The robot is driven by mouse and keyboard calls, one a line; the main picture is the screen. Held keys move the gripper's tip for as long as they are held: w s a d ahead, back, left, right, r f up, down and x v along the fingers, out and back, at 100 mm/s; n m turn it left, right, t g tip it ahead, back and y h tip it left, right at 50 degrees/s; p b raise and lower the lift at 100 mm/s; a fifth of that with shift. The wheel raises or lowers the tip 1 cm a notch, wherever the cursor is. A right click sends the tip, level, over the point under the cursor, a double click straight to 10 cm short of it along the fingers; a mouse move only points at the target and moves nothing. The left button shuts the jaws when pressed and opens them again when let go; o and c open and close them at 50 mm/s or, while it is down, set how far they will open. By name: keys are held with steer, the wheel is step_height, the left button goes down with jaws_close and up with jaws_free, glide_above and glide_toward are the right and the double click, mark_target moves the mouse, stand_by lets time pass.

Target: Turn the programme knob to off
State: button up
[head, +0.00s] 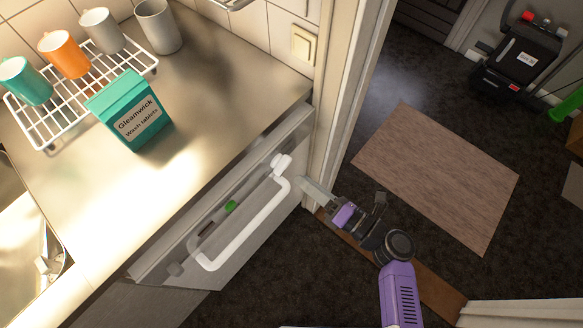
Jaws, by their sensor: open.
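The programme knob (281,164) is a white knob at the upper right end of the appliance's slim control strip, just under the counter edge. Its pointer position is too small to read. My gripper (305,184) comes in from the lower right on a purple arm. Its pale fingers point up and left toward the knob, with a small gap between fingertips and knob in the picture. It is open, and I see nothing held in it. The strip also has a green piece (230,206) along it. A white bar handle (245,235) stands out from the front below the knob.
The steel counter (215,100) holds a green tablet box (130,110) and a white rack (60,120) with several mugs. A door frame (345,90) stands close to the right of the knob. A brown mat (440,175) lies on the dark floor beyond.

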mark_target(286, 168)
steer(key=x, duration=0.5)
steer(key=shift+w+a, duration=0.2)
steer(key=shift+a, duration=0.1)
steer(key=shift+c, duration=0.4)
jaws_close()
